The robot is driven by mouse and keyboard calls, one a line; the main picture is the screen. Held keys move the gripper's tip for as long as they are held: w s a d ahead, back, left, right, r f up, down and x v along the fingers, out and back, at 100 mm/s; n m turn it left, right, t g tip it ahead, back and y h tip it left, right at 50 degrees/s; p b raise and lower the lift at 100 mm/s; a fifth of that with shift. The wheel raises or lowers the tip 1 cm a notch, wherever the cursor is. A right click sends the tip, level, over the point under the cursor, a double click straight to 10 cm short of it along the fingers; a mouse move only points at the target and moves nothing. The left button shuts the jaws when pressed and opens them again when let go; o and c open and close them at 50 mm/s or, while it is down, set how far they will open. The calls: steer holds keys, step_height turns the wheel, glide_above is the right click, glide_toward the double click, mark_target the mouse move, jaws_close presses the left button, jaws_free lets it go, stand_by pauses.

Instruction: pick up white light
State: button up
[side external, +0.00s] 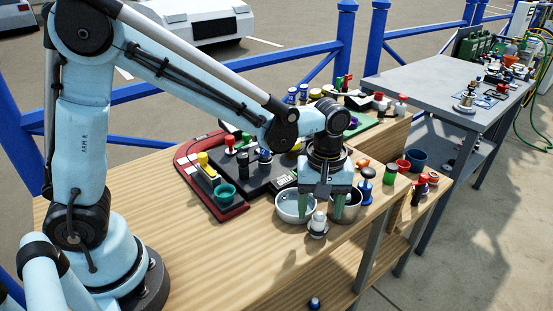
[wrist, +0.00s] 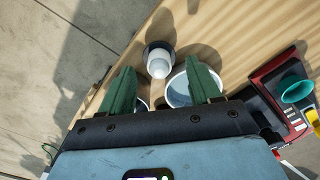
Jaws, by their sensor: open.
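The white light (side external: 318,222) is a small white dome on a darker round base, upright on the wooden bench near its front edge. It also shows in the wrist view (wrist: 158,64), just beyond the fingertips and between their lines. My gripper (side external: 323,208) is open and empty, pointing down, with its two green fingers spread above the bowls. In the wrist view my gripper (wrist: 164,80) has a green finger on either side of the light. I cannot tell the exact height of the fingertips above the bench.
A white bowl (side external: 288,213) stands left of the light and a metal bowl (side external: 352,212) right of it, both close to the fingers. A blue-topped knob (side external: 366,187) and several coloured pieces stand farther right. A red tray (side external: 231,213) lies left. Bare wood (side external: 215,255) is front left.

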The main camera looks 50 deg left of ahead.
mark_target(320, 213)
steer(key=shift+w+a+f, duration=0.1)
steer(key=shift+f, duration=1)
steer(key=shift+w+f, duration=0.1)
steer(key=shift+f, duration=1)
steer(key=shift+c, duration=0.3)
steer(key=c, duration=0.8)
